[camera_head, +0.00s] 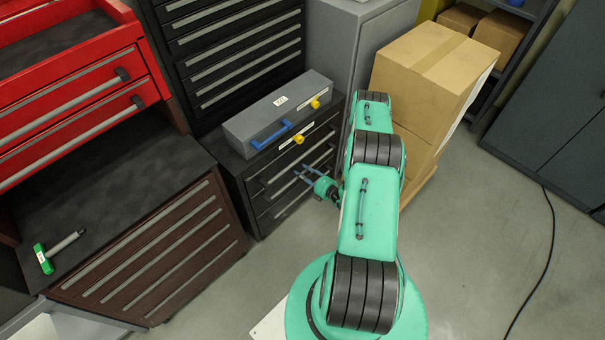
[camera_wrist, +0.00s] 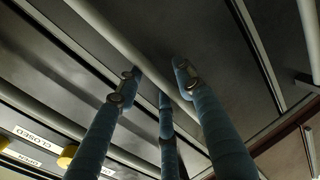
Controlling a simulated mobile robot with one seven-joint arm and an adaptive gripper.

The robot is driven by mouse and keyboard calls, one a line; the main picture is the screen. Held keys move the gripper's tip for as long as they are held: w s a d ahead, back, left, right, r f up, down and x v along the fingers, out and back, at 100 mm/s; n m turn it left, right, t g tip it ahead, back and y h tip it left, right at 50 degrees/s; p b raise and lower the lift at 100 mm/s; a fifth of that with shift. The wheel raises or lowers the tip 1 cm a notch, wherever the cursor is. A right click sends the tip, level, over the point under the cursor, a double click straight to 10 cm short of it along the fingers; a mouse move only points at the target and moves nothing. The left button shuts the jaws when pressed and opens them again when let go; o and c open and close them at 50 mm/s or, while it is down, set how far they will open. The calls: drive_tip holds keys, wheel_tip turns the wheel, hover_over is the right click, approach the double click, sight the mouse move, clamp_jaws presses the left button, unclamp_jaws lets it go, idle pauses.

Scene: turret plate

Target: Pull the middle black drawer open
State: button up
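The low black drawer cabinet (camera_head: 250,207) stands left of my arm in the head view, with its drawers stacked. The middle black drawer (camera_head: 268,181) looks flush with the front, and my gripper partly covers it. My gripper (camera_head: 304,172) is in front of this drawer with its fingers spread. In the wrist view my gripper (camera_wrist: 157,75) shows three blue fingers. A pale handle bar (camera_wrist: 105,35) runs diagonally between the left and right fingertips. The fingers are apart, and I cannot tell whether any touches the bar.
A grey toolbox (camera_head: 272,112) with a blue handle sits on the cabinet. Cardboard boxes (camera_head: 430,65) stand behind my arm at right. A brown drawer unit (camera_head: 150,255) is at left, with a green-handled tool (camera_head: 45,260) on it.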

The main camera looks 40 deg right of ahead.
drive_tip(key=shift+w, duration=0.2)
clamp_jaws()
drive_tip(key=shift+s, duration=0.2)
drive_tip(key=s+b, duration=0.3)
drive_tip(key=s, duration=2.8)
drive_tip(key=shift+s, duration=0.2)
drive_tip(key=shift+d, duration=0.1)
